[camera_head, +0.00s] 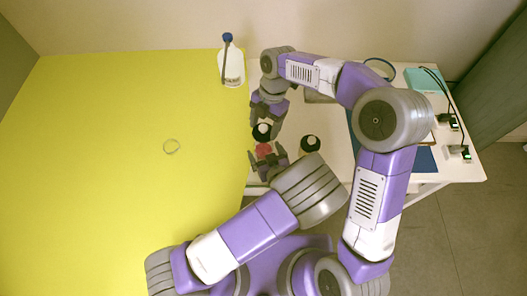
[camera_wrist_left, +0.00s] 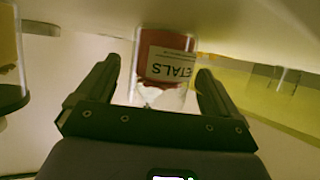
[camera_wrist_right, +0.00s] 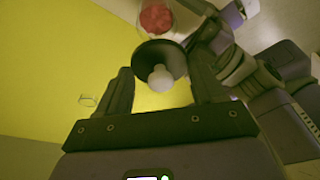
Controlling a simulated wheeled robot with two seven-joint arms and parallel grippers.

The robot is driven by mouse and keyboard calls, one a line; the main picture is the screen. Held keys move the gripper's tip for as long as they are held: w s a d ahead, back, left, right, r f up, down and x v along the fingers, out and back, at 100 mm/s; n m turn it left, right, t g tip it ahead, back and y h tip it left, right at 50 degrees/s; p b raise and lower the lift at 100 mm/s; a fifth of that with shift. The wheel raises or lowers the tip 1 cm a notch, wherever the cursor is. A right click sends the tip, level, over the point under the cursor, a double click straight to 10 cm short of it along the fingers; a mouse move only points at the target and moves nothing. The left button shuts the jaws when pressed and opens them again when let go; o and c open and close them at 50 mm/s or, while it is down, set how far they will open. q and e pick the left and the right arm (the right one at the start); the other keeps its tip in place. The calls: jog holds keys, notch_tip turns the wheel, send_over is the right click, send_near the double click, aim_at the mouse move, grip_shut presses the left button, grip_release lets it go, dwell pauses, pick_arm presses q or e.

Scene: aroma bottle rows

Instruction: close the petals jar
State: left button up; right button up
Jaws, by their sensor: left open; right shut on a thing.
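The petals jar (camera_head: 264,149) is clear with red petals inside, and its open top shows no lid on it. My left gripper (camera_head: 268,167) is open around the jar; in the left wrist view the jar (camera_wrist_left: 165,60) with its label stands between the fingers, apparently with gaps on both sides. My right gripper (camera_head: 264,118) is shut on a black lid (camera_head: 260,135) with a pale knob. The right wrist view shows the lid (camera_wrist_right: 150,54) between the fingertips, with the petals jar (camera_wrist_right: 156,18) beyond it. I cannot tell the exact height of the lid over the jar.
Another jar with a black lid (camera_head: 309,145) stands close to the right. A white bottle with a blue cap (camera_head: 231,65) stands at the back. A thin ring (camera_head: 171,146) lies on the yellow surface (camera_head: 110,190), which is mostly free. Cables (camera_head: 445,110) lie far right.

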pick_arm(q)
jog(key=shift+x, duration=0.9)
jog(key=c, duration=1.5)
pick_arm(e)
jog(key=shift+f, duration=2.45)
